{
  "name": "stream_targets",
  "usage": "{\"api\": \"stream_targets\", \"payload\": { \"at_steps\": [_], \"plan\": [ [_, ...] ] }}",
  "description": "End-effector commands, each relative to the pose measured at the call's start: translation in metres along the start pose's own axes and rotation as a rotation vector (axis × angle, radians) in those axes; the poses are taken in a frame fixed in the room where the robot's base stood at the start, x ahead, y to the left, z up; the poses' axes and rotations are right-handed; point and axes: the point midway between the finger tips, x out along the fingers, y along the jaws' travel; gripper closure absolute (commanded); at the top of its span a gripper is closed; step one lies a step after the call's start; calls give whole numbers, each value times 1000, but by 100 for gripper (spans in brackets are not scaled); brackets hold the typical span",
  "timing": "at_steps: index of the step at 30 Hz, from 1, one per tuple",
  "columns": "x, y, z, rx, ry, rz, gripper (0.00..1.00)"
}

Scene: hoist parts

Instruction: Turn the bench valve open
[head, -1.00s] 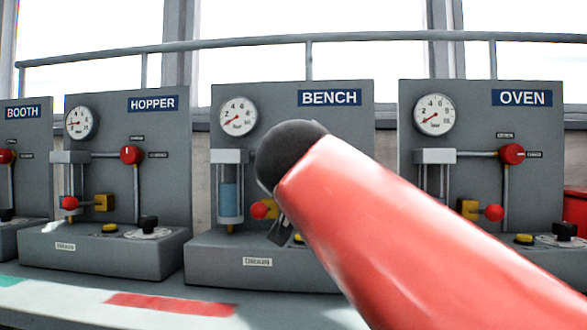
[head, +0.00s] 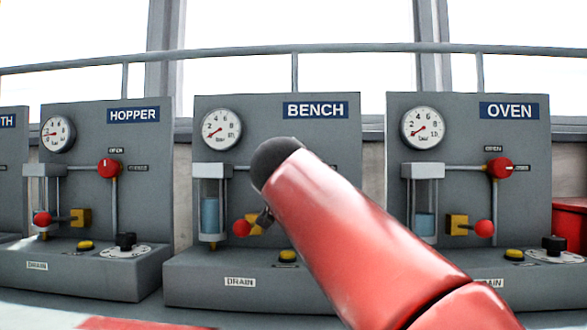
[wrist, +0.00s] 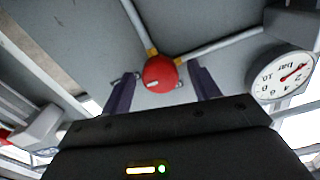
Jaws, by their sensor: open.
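The bench panel (head: 340,140) stands in the middle of the head view, under its blue BENCH sign (head: 315,110). Its valve is hidden there behind my red arm. In the wrist view a round red valve knob (wrist: 160,73) with a short white mark sits where grey pipes meet at yellow fittings. My gripper (wrist: 163,80) is open, with its two dark fingers on either side of the knob. I cannot tell whether they touch it. The bench gauge (head: 221,129) has its needle toward the lower left; a gauge (wrist: 284,74) also shows upside down in the wrist view.
A red ball lever (head: 242,227) and yellow button (head: 288,256) are low on the bench unit, close to my arm. Similar hopper (head: 75,220) and oven (head: 540,150) units stand to the left and right. A rail (head: 210,58) runs above.

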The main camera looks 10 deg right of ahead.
Motion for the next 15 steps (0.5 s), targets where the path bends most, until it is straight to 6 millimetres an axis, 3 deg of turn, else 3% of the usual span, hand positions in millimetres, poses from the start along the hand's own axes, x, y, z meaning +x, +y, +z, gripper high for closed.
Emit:
{"api": "stream_targets", "payload": {
  "at_steps": [3,12,15],
  "plan": [
    [0,0,0,0,0,0,42],
    [0,0,0,0,0,0,81],
    [0,0,0,-1,0,0,84]
  ]
}}
